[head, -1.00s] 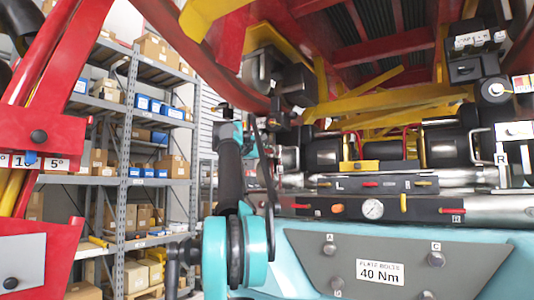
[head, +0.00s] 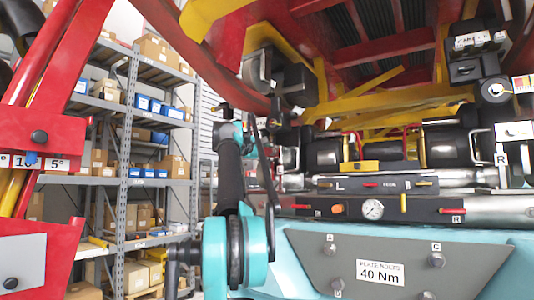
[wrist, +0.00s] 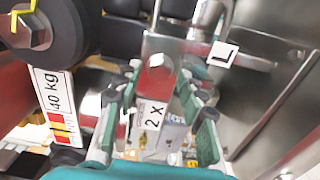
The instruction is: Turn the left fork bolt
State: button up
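In the wrist view, my gripper (wrist: 163,88) has its two teal-and-grey fingers spread apart, with a gap between the tips. A silvery bolt head (wrist: 157,74) on a metal bracket (wrist: 175,45) shows in line with that gap, close to the tips. I cannot tell whether either finger touches it. A second hex bolt (wrist: 30,32) with a yellow mark sits on a dark round wheel at the upper left, outside the fingers.
A "40 kg" label (wrist: 55,95) hangs below the dark wheel (wrist: 70,30). A "2 X" label (wrist: 152,115) shows between the fingers. Metal plates stand close on the right. In the head view, a red frame (head: 40,130) is at left, shelving (head: 125,160) behind, and machinery fills the right.

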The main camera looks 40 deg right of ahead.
jog(key=v, duration=1.2)
dwell(0.6)
